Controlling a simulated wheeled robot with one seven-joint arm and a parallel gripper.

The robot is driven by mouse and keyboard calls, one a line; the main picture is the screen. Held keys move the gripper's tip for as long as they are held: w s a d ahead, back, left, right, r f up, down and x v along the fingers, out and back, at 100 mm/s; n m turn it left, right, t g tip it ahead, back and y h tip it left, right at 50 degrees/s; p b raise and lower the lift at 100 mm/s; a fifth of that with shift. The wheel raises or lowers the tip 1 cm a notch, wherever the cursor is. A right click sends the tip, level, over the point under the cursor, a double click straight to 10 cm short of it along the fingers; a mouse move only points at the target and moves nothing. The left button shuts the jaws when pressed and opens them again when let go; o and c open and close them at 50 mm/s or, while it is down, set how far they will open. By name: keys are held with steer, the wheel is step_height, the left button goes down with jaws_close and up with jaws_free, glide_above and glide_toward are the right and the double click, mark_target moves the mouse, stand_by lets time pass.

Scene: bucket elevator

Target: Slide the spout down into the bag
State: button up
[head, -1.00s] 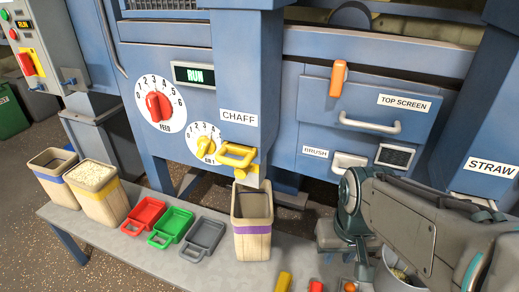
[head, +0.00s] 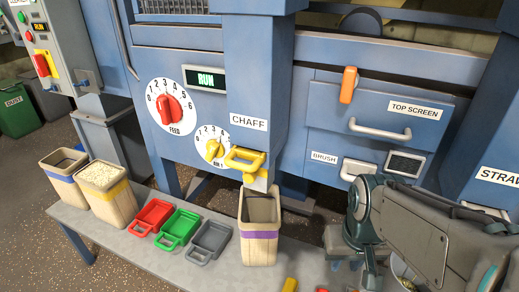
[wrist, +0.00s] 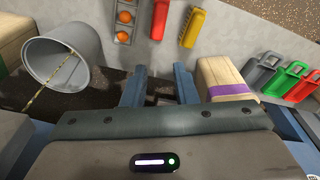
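The chaff spout, with its yellow handle (head: 245,160), hangs under the blue CHAFF duct (head: 250,80). The bag (head: 259,245) is pale, open-topped and has a purple band. It stands upright on the bench below the spout. The spout's lower edge is close to the bag's back rim; I cannot tell whether it reaches inside. My gripper (wrist: 158,86) is open and empty in the wrist view. The purple-banded bag (wrist: 224,78) is just right of its fingers there, apart from them. The handle does not show in the wrist view.
Red (head: 152,216), green (head: 177,229) and grey (head: 209,241) trays lie left of the bag on the bench. Two other bags (head: 110,205) stand further left. A grey bucket (wrist: 62,55) is left of my fingers in the wrist view. The drawer handle (head: 380,130) projects at right.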

steer(key=o, duration=0.4)
steer(key=shift+c, duration=0.2)
steer(key=shift+o, duration=1.1)
steer(key=w+a+t+y+p, duration=0.3)
steer(key=w+a+t+p, duration=0.1)
steer(key=w+a, duration=0.8)
steer(key=a, duration=0.3)
steer(key=shift+a+r, duration=0.15)
steer(key=shift+a, duration=0.1)
steer(key=m+t+h+p, duration=0.4)
steer(key=t+h+p, duration=0.45)
steer(key=t, duration=0.35)
glide_toward(248, 179)
steer(key=shift+h, duration=0.35)
steer(key=x, duration=0.5)
steer(key=b+x, duration=0.1)
steer(key=x, duration=0.5)
steer(key=shift+a, duration=0.25)
jaws_close()
steer(key=shift+f, duration=0.2)
